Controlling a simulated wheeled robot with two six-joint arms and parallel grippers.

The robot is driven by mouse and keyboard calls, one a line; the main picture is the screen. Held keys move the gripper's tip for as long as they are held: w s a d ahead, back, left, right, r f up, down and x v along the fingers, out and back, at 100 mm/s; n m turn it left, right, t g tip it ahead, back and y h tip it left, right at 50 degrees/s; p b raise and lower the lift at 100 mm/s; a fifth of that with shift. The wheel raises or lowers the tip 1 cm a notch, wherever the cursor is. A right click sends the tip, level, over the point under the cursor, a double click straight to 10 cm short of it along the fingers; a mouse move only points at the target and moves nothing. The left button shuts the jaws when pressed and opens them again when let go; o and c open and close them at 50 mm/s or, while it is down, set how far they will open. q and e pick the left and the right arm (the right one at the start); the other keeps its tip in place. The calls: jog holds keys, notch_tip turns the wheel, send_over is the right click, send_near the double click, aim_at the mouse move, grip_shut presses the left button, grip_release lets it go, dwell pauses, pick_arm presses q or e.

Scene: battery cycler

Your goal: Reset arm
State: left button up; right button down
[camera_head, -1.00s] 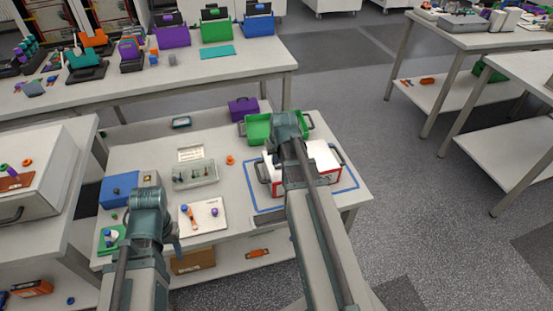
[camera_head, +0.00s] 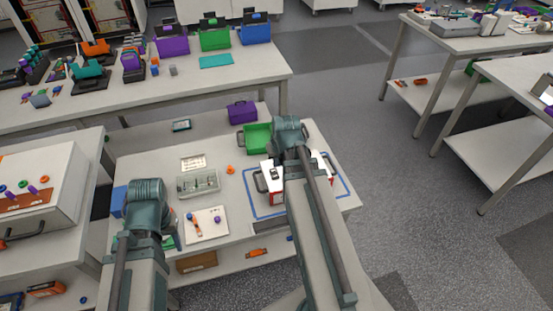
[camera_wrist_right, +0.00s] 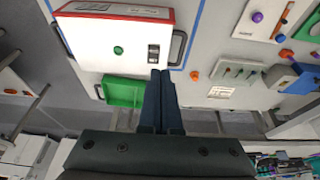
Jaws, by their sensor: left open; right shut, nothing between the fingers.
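My left arm comes in at the lower left of the head view, with its gripper end (camera_head: 146,212) over the left front of the low table (camera_head: 225,165). Its fingers are mostly hidden behind the wrist. My right arm reaches over the white-and-red case (camera_head: 268,174), and its wrist hides the gripper in the head view. In the right wrist view my right gripper (camera_wrist_right: 160,74) is shut and empty, its dark fingers together. The fingertips overlap the edge of the white-and-red case (camera_wrist_right: 100,42) in that picture; I cannot tell whether they touch.
The case stands within a blue outline. A long bench (camera_head: 235,80) stands behind. Open floor (camera_head: 400,220) lies to the right.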

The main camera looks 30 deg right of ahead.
dwell(0.4)
jog(key=s+a+n+g, duration=0.2)
jog(key=s+a, duration=0.3)
jog(key=a, duration=0.8)
jog(key=s+a+f+n+g, duration=0.1)
jog(key=s+a+n, duration=0.3)
jog(key=a, duration=1)
jog(key=shift+s+a+f+g+h, duration=0.25)
jog(key=shift+s+a+g+h, duration=0.05)
jog(key=shift+s+g, duration=0.3)
